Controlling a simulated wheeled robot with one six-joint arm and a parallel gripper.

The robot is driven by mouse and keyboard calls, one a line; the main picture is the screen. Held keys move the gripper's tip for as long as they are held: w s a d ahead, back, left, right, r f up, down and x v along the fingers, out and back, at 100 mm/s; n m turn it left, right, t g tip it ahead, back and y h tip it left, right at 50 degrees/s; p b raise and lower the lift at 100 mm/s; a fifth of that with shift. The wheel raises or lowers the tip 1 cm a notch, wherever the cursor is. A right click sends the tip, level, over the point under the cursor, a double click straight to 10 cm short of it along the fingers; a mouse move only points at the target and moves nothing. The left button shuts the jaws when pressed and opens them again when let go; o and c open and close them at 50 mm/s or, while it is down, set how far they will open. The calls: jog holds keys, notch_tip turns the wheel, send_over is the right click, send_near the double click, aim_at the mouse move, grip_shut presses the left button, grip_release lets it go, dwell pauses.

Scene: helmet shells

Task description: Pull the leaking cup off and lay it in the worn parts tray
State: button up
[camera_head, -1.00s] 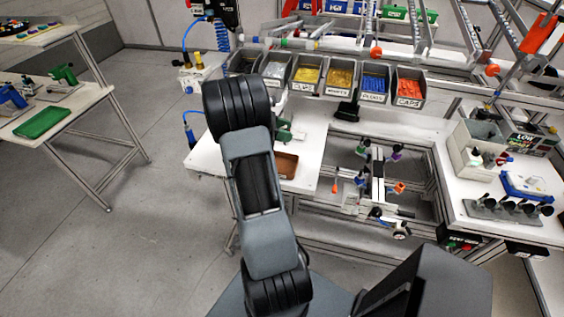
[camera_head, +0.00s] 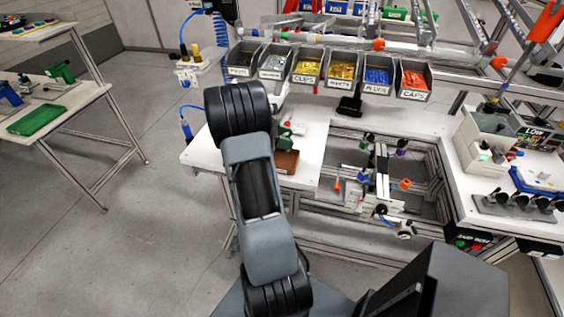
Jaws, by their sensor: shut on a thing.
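My arm reaches up the middle of the view and bends at a black joint. My gripper is hidden behind the arm, so its jaws and anything in them do not show. A brown tray (camera_head: 286,162) lies on the white bench just right of my arm, partly covered by it; I cannot read a label on it. I cannot tell which cup is the leaking one.
Labelled bins (camera_head: 341,70) line the back of the bench. A rack of black cups (camera_head: 512,205) and a grey box (camera_head: 482,140) stand on the right bench. The floor between is clear.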

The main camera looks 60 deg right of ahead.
jog(key=o, duration=1.1)
jog(key=shift+c, duration=0.2)
jog(key=b+v, duration=0.2)
jog(key=v, duration=1.1)
jog(key=shift+w+a+r, duration=0.15)
jog(key=shift+w+r, duration=0.05)
jog(key=shift+w, duration=0.1)
